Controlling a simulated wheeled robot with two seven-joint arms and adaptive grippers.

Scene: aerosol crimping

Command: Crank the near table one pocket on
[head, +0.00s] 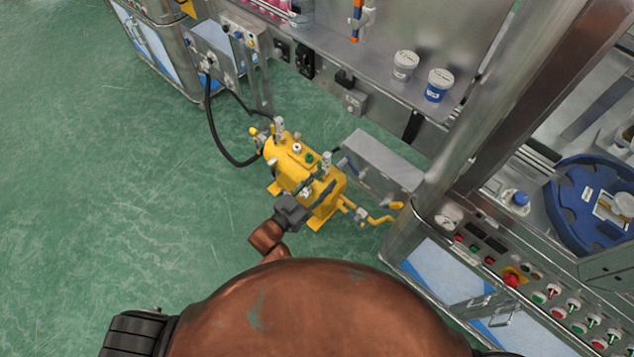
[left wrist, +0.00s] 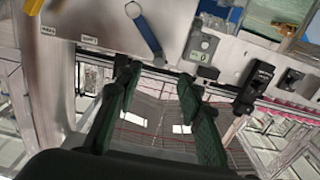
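A blue round table (head: 562,205) with pockets stands at the right edge of the head view, partly cut off by the frame and a steel post. A white container and other parts lie on it. In the left wrist view, a blue lever (left wrist: 147,35) with a round end is on a pale metal panel, beyond the fingers. It may be the crank; I cannot be sure. My left gripper (left wrist: 158,80) has its dark green fingers apart, with nothing between them. The lever is beyond the fingertips and apart from them. My right gripper does not show.
A panel of buttons with a red emergency stop (head: 511,279) is below the blue table. A yellow machine (head: 305,178) with a black hose stands on the green floor. Two white-lidded tubs (head: 438,85) stand on a steel shelf. Open floor is at the left.

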